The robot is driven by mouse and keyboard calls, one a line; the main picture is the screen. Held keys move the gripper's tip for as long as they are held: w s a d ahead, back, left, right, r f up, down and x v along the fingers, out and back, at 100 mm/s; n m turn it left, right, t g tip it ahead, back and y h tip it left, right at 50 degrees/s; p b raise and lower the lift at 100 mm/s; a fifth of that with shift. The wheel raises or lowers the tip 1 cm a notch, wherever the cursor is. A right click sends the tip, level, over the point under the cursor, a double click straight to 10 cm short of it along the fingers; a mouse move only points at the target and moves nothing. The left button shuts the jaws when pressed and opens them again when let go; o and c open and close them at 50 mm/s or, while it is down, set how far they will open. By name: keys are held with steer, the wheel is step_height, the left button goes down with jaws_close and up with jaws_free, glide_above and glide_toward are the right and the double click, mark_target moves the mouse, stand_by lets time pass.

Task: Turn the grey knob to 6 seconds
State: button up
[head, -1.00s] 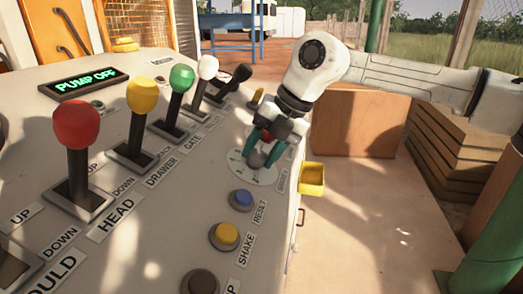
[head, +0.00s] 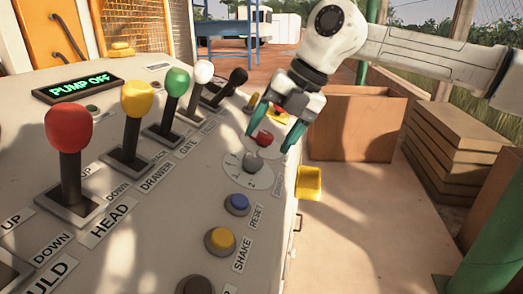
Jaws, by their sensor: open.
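The grey knob (head: 252,162) sits on a round white dial plate (head: 262,178) with small numbers around it. The numbers are too small to read for certain, so I cannot tell the setting. My gripper (head: 270,140) is open, with its green fingers spread. It hovers above and just behind the knob, apart from it. A red button (head: 264,138) shows between the fingers.
Levers with red (head: 70,130), yellow (head: 138,99), green (head: 177,82), white and black knobs stand on the left of the panel. A blue button (head: 237,204) and a yellow button (head: 222,240) lie in front of the dial. A yellow bin (head: 309,183) hangs at the panel's right edge.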

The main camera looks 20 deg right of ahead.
steer(key=v, duration=0.5)
steer(key=shift+f, duration=0.1)
stand_by(0.4)
